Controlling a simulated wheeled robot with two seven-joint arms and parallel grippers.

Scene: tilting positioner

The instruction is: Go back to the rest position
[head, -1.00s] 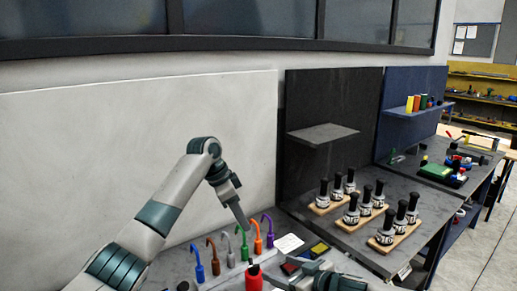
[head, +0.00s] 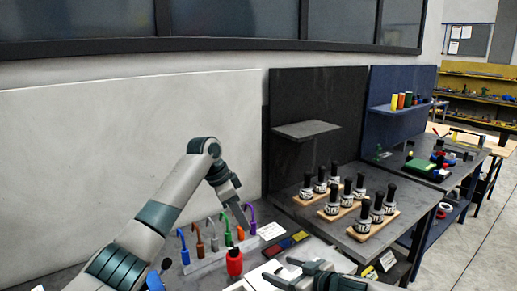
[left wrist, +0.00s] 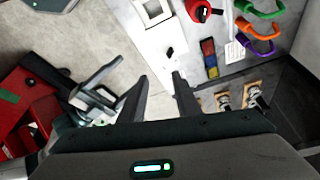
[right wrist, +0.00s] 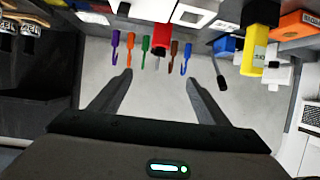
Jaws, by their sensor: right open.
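My left gripper (head: 234,212) hangs fingers down above the row of hooked coloured tools (head: 213,236) in the head view. In the left wrist view its two fingers (left wrist: 160,80) stand apart with nothing between them. My right gripper (head: 300,268) is low in the head view, over the front of the bench. In the right wrist view its fingers (right wrist: 158,78) are wide apart and empty, with the hooked tools beyond them. The rest position itself is not marked in any view.
A red bottle-like object (head: 235,262) stands in front of the tool rack. Wooden blocks with black-topped holders (head: 360,222) stand on the dark bench to the right. A yellow object (right wrist: 256,50) shows in the right wrist view. Open floor (head: 480,240) lies at far right.

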